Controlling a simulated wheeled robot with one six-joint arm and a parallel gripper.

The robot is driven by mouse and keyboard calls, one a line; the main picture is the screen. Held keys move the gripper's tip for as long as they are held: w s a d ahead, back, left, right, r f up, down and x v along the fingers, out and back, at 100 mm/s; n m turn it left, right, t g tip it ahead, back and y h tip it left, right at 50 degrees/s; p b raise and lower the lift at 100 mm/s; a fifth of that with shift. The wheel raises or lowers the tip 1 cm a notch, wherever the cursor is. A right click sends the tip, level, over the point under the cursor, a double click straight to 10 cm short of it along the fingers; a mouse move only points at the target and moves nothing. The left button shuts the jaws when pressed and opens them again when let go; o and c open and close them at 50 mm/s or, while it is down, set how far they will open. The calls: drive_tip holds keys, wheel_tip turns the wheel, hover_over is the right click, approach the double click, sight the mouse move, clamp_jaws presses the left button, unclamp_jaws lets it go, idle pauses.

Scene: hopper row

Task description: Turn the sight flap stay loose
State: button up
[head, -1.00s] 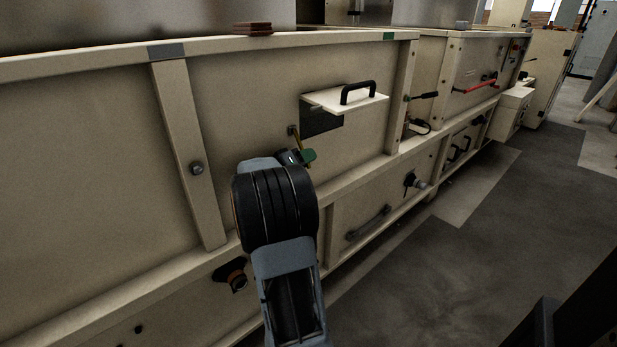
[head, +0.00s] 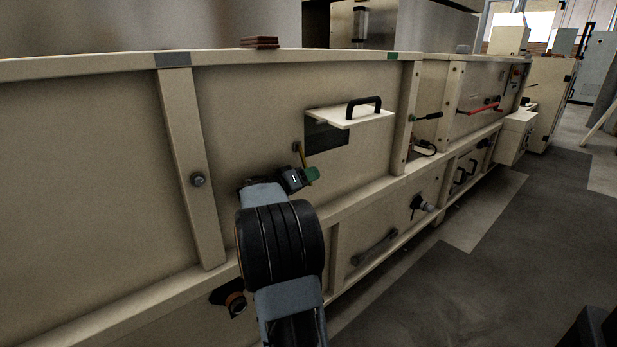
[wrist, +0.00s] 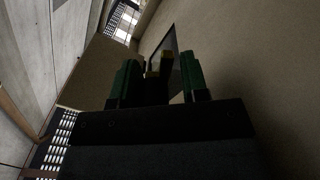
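The sight flap (head: 338,117) is a pale plate with a black handle, standing out raised above a dark window (head: 328,137) in the cream panel. The stay (head: 301,156) is a thin brass-coloured bar at the window's left side, its lower part hidden by my gripper. My gripper (head: 312,174) is just below the stay, its green fingertips near the panel. In the wrist view my gripper (wrist: 158,80) is open, with a green finger on either side. The dark stay with yellowish ends (wrist: 166,62) shows between the fingers, with gaps visible; contact cannot be told.
A bolted upright rib (head: 190,165) is left of my arm, and a ledge runs below. A red-handled lever (head: 480,108) and a black-handled lever (head: 427,116) stick out further right. Brown plates (head: 259,42) lie on the top rail.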

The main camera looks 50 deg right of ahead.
drive_tip(key=shift+o, duration=0.8)
drive_tip(key=shift+r, duration=0.1)
drive_tip(key=shift+r, duration=0.1)
drive_tip(key=shift+r, duration=0.25)
wheel_tip(320, 180, up, 2)
drive_tip(key=shift+r+p, duration=0.25)
drive_tip(key=shift+p, duration=0.3)
drive_tip(key=shift+s+a+r+p, duration=0.7)
drive_tip(key=shift+s+a+r, duration=1.7)
drive_tip(key=shift+a+r, duration=0.15)
drive_tip(key=shift+s+a+r+p, duration=0.7)
drive_tip(key=shift+s+a+r, duration=1.7)
drive_tip(key=shift+a, duration=0.25)
